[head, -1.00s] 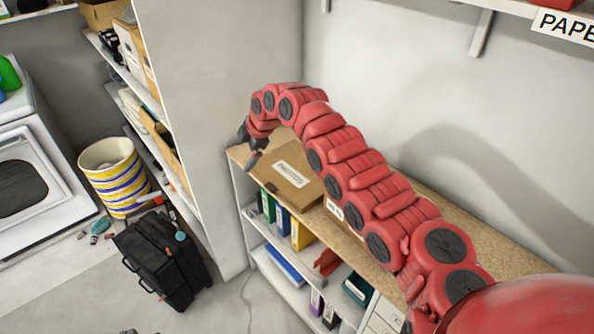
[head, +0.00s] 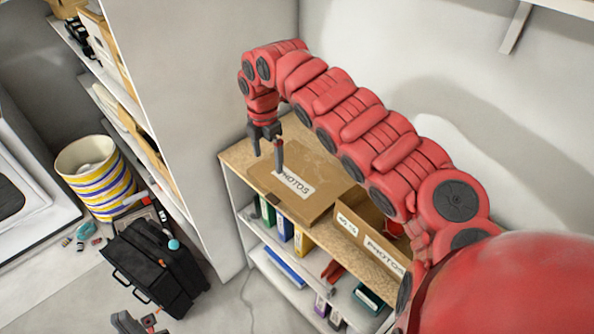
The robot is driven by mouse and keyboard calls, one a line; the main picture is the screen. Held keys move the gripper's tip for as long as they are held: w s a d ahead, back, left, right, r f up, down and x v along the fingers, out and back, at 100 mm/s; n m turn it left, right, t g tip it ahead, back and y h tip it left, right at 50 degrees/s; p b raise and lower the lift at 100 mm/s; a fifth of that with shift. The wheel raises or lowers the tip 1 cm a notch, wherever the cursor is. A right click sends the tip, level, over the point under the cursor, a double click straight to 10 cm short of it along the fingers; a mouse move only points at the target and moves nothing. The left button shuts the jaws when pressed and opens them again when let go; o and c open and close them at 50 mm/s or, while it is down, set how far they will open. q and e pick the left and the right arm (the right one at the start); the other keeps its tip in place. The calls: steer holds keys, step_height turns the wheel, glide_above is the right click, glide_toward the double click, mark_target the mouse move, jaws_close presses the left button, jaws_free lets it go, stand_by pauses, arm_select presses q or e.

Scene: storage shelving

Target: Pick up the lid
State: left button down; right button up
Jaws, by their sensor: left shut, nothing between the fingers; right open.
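A brown cardboard lid (head: 318,172) with a white "PHOTOS" label lies on top of the low shelf unit. Part of its far right side is behind my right arm. An open cardboard box (head: 361,233), also labelled, stands to its right, partly hidden by the arm. My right gripper (head: 268,163) points down with its fingers apart and empty, over the lid's left part; whether a fingertip touches it I cannot tell. My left gripper (head: 135,325) shows only partly at the bottom left edge, shut and empty, away from the lid.
The shelf unit's wooden top (head: 236,156) meets the wall behind. Binders (head: 285,226) stand on the shelf below. A tall shelf's side panel (head: 205,100) rises at left. A black case (head: 155,265) and a striped bin (head: 97,180) stand on the floor.

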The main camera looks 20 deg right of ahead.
steer(key=p, duration=0.3)
glide_above(273, 198)
step_height(273, 198, down, 10)
steer(key=shift+a+f, duration=0.1)
steer(key=shift+f+p, duration=0.45)
steer(key=shift+p, duration=0.3)
step_height(273, 198, down, 3)
steer(key=shift+f+p, duration=0.1)
steer(key=shift+p, duration=0.6)
steer(key=shift+f, duration=0.6)
steer(key=shift+c, duration=0.3)
steer(key=c, duration=1.4)
